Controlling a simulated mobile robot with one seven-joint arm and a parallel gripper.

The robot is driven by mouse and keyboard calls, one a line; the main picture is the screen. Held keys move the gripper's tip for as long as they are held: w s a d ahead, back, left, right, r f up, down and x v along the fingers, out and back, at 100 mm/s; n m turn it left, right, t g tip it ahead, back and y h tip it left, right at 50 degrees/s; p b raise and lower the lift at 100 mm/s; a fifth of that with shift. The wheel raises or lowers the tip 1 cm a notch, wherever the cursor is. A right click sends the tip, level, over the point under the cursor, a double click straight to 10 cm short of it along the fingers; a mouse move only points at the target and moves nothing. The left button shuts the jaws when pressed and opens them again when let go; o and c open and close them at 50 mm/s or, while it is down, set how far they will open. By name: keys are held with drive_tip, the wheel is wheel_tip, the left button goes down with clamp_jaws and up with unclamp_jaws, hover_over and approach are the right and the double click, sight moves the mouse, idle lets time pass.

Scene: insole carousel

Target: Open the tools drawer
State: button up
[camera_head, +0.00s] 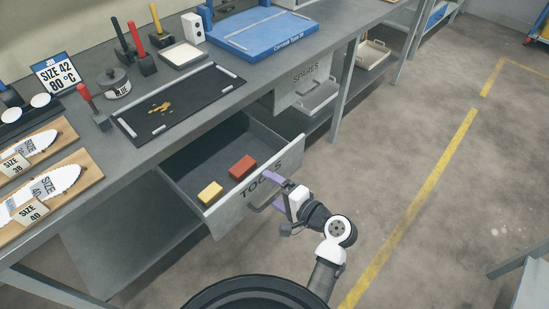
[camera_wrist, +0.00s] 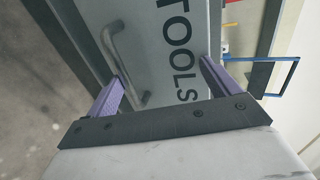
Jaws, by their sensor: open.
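The tools drawer (camera_head: 225,154) stands pulled out from under the workbench, with its inside showing. A yellow block (camera_head: 210,193) and a red block (camera_head: 242,168) lie in it. Its front panel (camera_wrist: 180,75) carries the word TOOLS in the wrist view. The bar handle (camera_wrist: 121,58) is on that panel, and it also shows in the head view (camera_head: 262,205). My gripper (camera_head: 273,188) is at the drawer front. Its purple fingers (camera_wrist: 160,88) are spread in the wrist view, with the handle between them, nearer the left finger. I cannot tell whether a finger touches it.
A workbench (camera_head: 190,110) with a black mat, hand tools and insole boards stands above the drawer. A SPARES drawer unit (camera_head: 302,85) and a grey bin (camera_head: 318,98) are under the bench to the right.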

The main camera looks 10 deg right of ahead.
drive_tip(key=shift+o, duration=1.3)
wheel_tip(320, 180, up, 11)
drive_tip(key=shift+w+a, duration=0.15)
drive_tip(key=shift+w, duration=0.2)
drive_tip(key=shift+t, duration=0.3)
drive_tip(key=r, duration=0.2)
drive_tip(key=s+r, duration=0.1)
drive_tip(key=r, duration=0.1)
drive_tip(key=c, duration=1.1)
drive_tip(key=shift+w+r, duration=0.2)
drive_tip(key=shift+r, duration=0.2)
